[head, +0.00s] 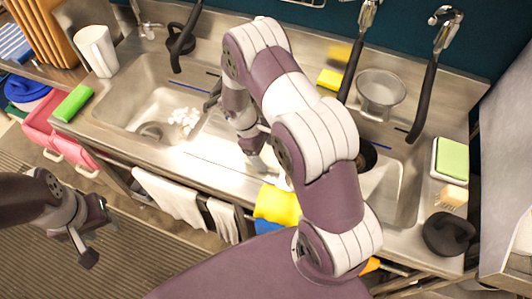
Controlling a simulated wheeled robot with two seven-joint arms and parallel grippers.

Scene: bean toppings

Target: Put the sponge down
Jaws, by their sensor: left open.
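Several sponge-like blocks are in view, and I cannot tell which one the task means. A green block (73,102) lies on the counter's left front edge. A green-topped white block (452,158) lies at the right. A yellow block (329,79) lies behind the sinks. My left gripper (98,238) is open and empty at the lower left, over the floor in front of the counter. My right gripper (253,157) points down over the counter between the two sinks. Its fingers are mostly hidden, so its hold is unclear.
The left sink (125,95) holds white pieces. The right sink (405,190) is partly hidden by my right arm. A white cup (97,50), a metal strainer (381,92) and a dark round object (447,234) stand on the counter. White towels (172,195) hang in front.

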